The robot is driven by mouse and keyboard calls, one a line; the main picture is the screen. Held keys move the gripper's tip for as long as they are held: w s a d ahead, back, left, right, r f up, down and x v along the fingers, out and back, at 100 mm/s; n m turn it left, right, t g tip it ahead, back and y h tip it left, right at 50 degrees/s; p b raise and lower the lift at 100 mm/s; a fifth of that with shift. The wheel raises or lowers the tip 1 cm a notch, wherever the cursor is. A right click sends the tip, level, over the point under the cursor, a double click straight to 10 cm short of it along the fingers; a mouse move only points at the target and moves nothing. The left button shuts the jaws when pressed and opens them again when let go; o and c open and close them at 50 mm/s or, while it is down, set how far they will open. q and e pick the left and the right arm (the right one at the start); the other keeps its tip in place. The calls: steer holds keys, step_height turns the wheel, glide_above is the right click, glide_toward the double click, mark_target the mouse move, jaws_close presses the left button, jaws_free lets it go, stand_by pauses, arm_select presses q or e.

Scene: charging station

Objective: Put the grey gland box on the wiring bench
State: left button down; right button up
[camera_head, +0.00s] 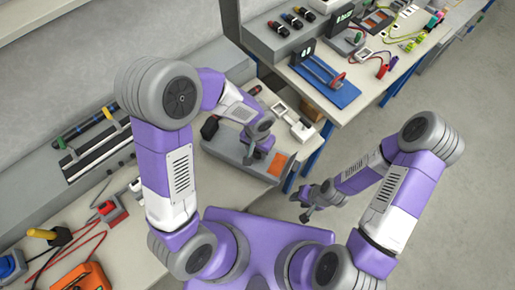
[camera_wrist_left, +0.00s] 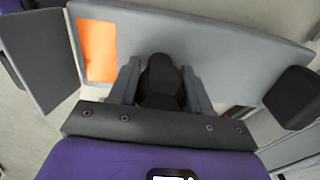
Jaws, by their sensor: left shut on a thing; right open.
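The grey gland box (camera_head: 226,147) appears in the head view as a long grey body over the right end of the near bench, with an orange patch (camera_head: 277,163) and a black part at its left end. In the left wrist view, the box (camera_wrist_left: 215,50) fills the area beyond the fingers. My left gripper (camera_head: 249,157) is shut on a dark upright part (camera_wrist_left: 161,80) at the middle of the box. I cannot tell whether its underside touches the bench. My right gripper (camera_head: 304,205) is open and empty above the floor.
The near bench (camera_head: 110,235) carries red cables, an orange case (camera_head: 82,277) and a rail strip at the back. A second bench (camera_head: 344,112) at upper right holds a blue stand (camera_head: 325,82), tools and cables. Grey floor (camera_head: 455,120) is clear at right.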

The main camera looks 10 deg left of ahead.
arm_select(q)
steer(key=shift+f+b, duration=0.65)
steer(key=shift+c, duration=2.1)
jaws_free()
steer(key=shift+r, duration=0.15)
step_height(320, 180, up, 7)
steer(key=shift+r+p, duration=0.2)
steer(key=shift+p, duration=0.65)
